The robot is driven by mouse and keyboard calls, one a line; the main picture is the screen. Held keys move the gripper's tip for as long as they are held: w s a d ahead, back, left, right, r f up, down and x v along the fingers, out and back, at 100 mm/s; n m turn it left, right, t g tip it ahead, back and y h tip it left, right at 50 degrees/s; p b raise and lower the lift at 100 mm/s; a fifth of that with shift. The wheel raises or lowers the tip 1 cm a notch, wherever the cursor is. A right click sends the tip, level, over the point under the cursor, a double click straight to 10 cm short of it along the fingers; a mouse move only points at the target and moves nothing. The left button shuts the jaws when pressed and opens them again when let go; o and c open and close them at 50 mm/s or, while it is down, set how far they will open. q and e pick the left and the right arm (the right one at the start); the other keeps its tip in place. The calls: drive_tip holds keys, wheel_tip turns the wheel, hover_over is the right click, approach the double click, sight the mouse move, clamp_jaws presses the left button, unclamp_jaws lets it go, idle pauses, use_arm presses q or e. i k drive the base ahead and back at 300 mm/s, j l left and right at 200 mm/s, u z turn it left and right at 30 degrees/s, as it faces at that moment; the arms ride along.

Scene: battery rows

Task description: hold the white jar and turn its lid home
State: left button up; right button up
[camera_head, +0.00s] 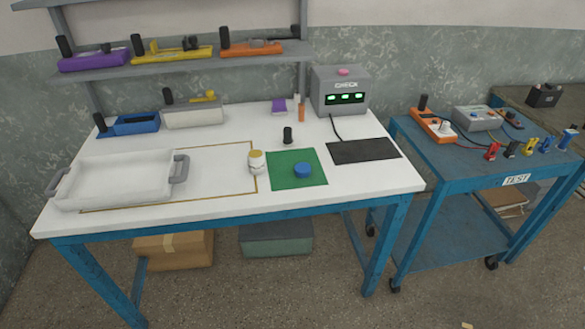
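A white jar (256,165) stands upright on the white table, just left of the green mat (285,181). Its top has a yellowish tone, and I cannot tell whether it is open or covered. A blue round piece that looks like a lid (302,170) lies on the green mat, apart from the jar. Neither of my grippers shows in the head view.
A white tray (115,206) with grey handles fills the table's left side. A black pad (362,151), a small black cylinder (288,135) and a grey CHECK box (340,91) are at the right and back. A blue cart (455,160) stands to the right.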

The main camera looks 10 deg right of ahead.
sight(256, 158)
drive_tip(key=i+l+u, duration=0.15)
drive_tip(key=l+u, duration=0.25)
drive_tip(key=l, duration=0.35)
drive_tip(key=l+u, duration=0.35)
drive_tip(key=l, duration=0.35)
drive_tip(key=l+u, duration=0.4)
drive_tip(key=l, duration=0.4)
